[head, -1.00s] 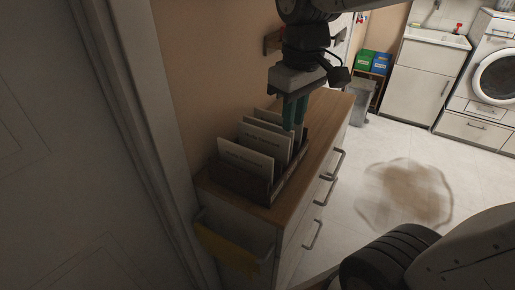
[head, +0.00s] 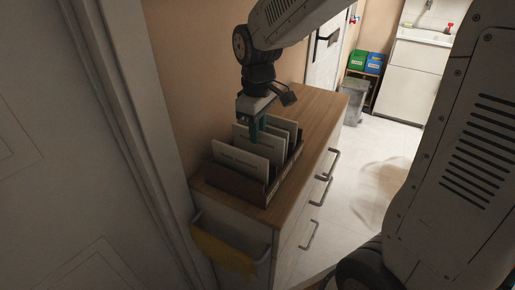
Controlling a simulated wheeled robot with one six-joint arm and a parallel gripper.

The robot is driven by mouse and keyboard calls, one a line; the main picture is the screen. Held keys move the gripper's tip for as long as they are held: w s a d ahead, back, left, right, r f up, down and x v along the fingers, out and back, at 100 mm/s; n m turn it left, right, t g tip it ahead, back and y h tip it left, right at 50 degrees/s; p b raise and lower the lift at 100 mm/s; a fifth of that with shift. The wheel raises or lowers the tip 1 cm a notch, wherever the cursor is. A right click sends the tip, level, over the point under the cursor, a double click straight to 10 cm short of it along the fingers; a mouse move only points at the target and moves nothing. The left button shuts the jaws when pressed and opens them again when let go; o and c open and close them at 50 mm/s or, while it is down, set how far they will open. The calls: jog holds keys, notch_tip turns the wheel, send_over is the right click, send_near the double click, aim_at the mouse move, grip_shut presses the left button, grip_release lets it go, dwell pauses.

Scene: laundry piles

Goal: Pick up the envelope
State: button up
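Several whitish envelopes or cards with printed text stand upright in a dark brown sorter on the wooden cabinet top. The front envelope (head: 240,160) leans in the front slot of the sorter (head: 236,184). Others, such as a middle one (head: 272,146), stand behind it. My gripper (head: 257,136) points down at the sorter, with its teal fingers over or among the upright envelopes. The fingers overlap the envelopes in this view. I cannot tell whether they touch or hold one.
The cabinet (head: 309,112) has a bare wooden top behind the sorter and metal handles on its right side. A yellow cloth (head: 222,250) hangs on a rail at its front end. A grey bin (head: 354,100) stands beyond. Open floor lies to the right.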

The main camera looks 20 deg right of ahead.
jog(key=shift+f, duration=0.35)
grip_shut()
notch_tip(320, 180, up, 10)
jog(key=shift+r, duration=0.1)
